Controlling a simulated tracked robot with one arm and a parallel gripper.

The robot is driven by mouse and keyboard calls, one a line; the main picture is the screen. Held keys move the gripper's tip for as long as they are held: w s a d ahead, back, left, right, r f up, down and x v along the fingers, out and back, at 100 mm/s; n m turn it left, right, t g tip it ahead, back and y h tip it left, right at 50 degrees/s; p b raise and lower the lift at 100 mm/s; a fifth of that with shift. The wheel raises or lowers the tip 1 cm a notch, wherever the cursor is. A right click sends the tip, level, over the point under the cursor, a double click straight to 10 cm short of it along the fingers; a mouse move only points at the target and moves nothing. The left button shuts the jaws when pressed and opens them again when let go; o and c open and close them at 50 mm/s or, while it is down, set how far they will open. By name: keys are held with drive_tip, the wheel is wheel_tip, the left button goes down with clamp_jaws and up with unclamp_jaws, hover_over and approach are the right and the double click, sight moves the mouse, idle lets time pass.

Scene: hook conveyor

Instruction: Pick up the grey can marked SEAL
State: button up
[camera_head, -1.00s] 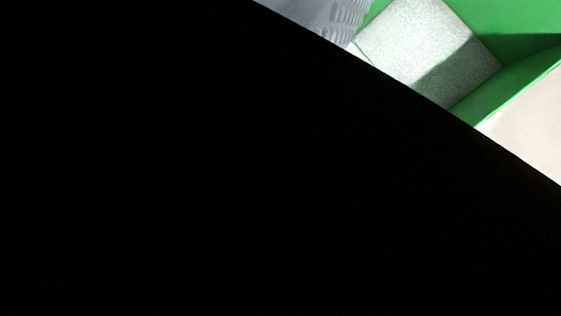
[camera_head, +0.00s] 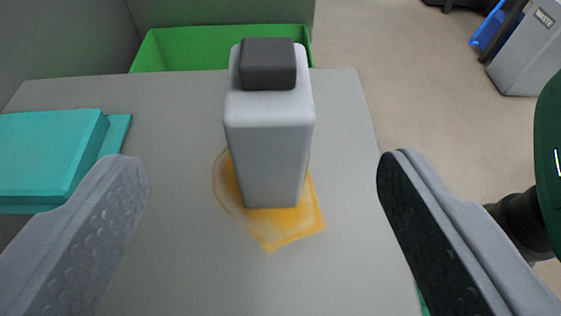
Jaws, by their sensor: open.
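A grey, square-sided can (camera_head: 268,140) with a dark grey cap stands upright on a grey tabletop (camera_head: 345,150), in the middle of the view. No SEAL lettering shows on the sides I see. My gripper (camera_head: 262,175) is open, with one finger at the left and one at the right of the picture. The can stands between the two fingers in the picture, farther off than the fingertips, and neither touches it. Its base is on an orange-yellow patch (camera_head: 285,228) on the tabletop.
A teal box-like object (camera_head: 50,150) lies on the tabletop at the left. A green bin (camera_head: 200,48) is behind the table. A grey bin marked WASTE (camera_head: 525,60) stands on the floor at the upper right. A dark green rounded thing is at the right edge.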

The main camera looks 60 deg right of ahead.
sight(265, 75)
drive_tip(key=shift+x, duration=6.65)
drive_tip(key=shift+f, duration=0.1)
drive_tip(key=c, duration=1.3)
